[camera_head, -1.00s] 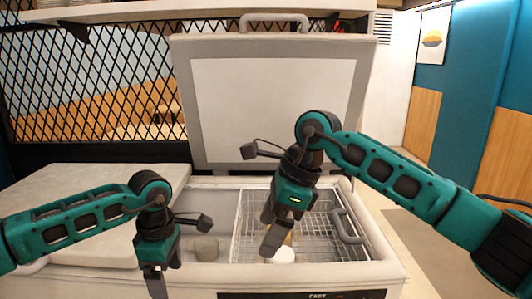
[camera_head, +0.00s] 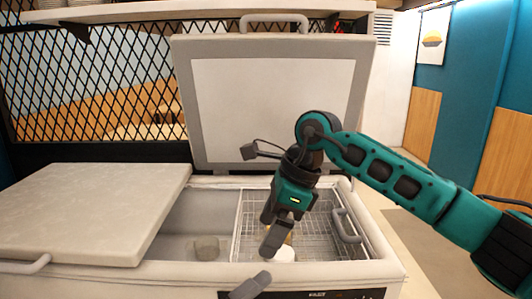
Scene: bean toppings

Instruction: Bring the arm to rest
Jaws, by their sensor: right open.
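My right arm comes in from the right, and its gripper (camera_head: 270,238) points down over the wire basket (camera_head: 325,240) in the open chest freezer. The gripper is open, seen nearly edge-on. A pale round item (camera_head: 284,254) sits in the basket just beside and below the fingertips; I cannot tell if they touch. My left arm and its gripper are not clearly in view. A small grey part (camera_head: 250,286) shows at the bottom edge, and I cannot tell what it belongs to.
The freezer's raised lid (camera_head: 270,110) stands behind the arm. A closed lid (camera_head: 90,210) covers the left side. A greyish lump (camera_head: 205,248) lies in the left compartment. The basket has a grey handle (camera_head: 347,226). Floor is clear at right.

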